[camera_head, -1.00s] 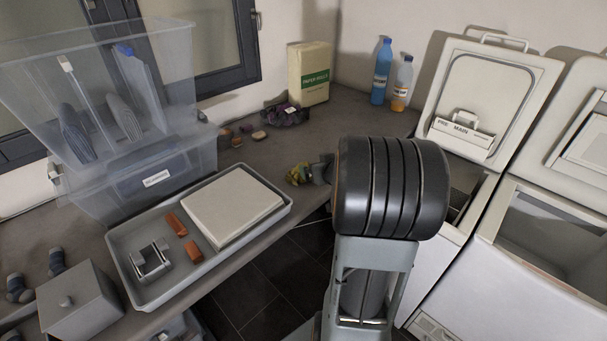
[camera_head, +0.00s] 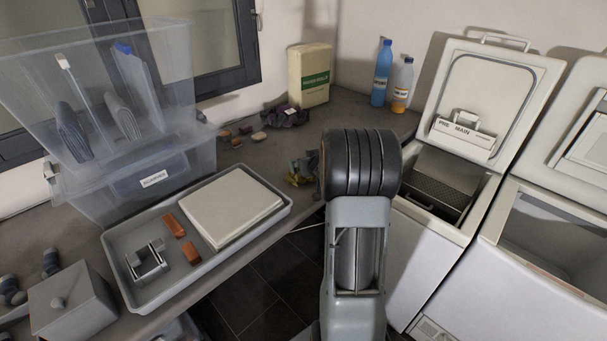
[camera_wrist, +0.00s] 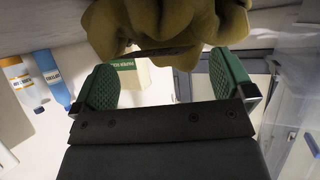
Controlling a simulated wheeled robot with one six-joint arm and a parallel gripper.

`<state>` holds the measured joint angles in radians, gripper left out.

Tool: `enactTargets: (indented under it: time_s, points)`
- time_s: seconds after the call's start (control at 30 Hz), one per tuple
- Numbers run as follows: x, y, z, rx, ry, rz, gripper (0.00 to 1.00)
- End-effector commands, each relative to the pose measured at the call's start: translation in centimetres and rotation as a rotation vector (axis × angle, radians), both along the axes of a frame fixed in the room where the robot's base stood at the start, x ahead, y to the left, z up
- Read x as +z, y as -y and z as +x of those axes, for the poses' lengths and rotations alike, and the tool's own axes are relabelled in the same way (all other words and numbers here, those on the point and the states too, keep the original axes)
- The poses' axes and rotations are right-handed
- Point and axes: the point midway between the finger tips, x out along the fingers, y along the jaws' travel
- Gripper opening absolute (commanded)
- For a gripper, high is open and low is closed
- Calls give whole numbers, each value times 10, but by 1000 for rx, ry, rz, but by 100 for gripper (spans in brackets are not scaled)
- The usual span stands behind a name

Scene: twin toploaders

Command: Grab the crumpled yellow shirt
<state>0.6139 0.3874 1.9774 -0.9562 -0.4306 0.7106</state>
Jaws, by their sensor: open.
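The crumpled yellow shirt (camera_head: 296,178) lies on the grey counter near its front edge, partly hidden behind my arm in the head view. In the wrist view the yellow shirt (camera_wrist: 175,22) fills the top middle, its folds hanging close to the fingertips. My gripper (camera_wrist: 165,75) is open, with its two green pads wide apart. The shirt's lower folds show in line with the gap between the pads. I cannot tell whether the pads touch it. In the head view my arm hides most of the gripper.
A dark purple crumpled cloth (camera_head: 287,116) and several small lumps lie farther back. A paper towel box (camera_head: 309,76), a blue bottle (camera_head: 382,73) and an orange-based bottle (camera_head: 402,86) stand behind. A grey tray (camera_head: 124,262) is left; an open toploader (camera_head: 478,205) is right.

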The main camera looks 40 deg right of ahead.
Motion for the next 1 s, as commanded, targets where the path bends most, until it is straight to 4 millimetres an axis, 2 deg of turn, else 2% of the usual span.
enactTargets:
  time_s: [0.27, 0.63, 1.0]
  points:
    - [0, 0, 1, 0, 0, 0, 98]
    - [0, 0, 1, 0, 0, 0, 63]
    - [7, 0, 1, 0, 1, 0, 62]
